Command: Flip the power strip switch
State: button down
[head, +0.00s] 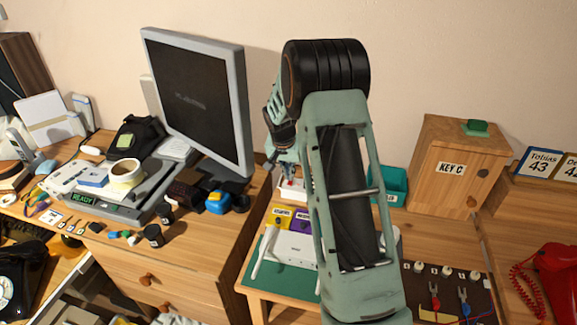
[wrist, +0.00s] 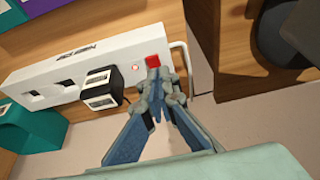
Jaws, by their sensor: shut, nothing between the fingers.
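In the wrist view the white power strip (wrist: 68,72) runs along a wooden surface. A black plug (wrist: 101,90) sits in one of its sockets, and other sockets look empty. The red switch (wrist: 153,60) is at the strip's right end, with a small reddish light (wrist: 135,68) beside it. My gripper (wrist: 156,84) is shut and empty, its fingertips right at the switch's near edge. I cannot tell whether they touch it or which way the switch is tipped. In the head view my arm covers much of that area, and the strip cannot be made out clearly.
A white cord (wrist: 186,65) leaves the strip's switch end. A teal bin (head: 393,185) and a wooden KEY C box (head: 450,165) stand right of my arm. A monitor (head: 200,95) stands left. A white router (head: 293,247) sits on the green mat below.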

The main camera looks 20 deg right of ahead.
jog(key=shift+d+f+p, duration=0.1)
jog(key=shift+f+p, duration=0.05)
jog(key=shift+p, duration=0.25)
jog(key=shift+w+g+p, duration=0.1)
jog(key=shift+g+p, duration=0.25)
jog(key=shift+g, duration=0.05)
jog(key=shift+w+d+f+y, duration=0.1)
jog(key=shift+f+y, duration=0.15)
jog(key=shift+y, duration=0.05)
jog(key=shift+w+f, duration=0.1)
jog(key=shift+f, duration=0.2)
jog(key=shift+s+a+b, duration=0.35)
jog(key=shift+s+a, duration=0.2)
jog(key=shift+s, duration=0.3)
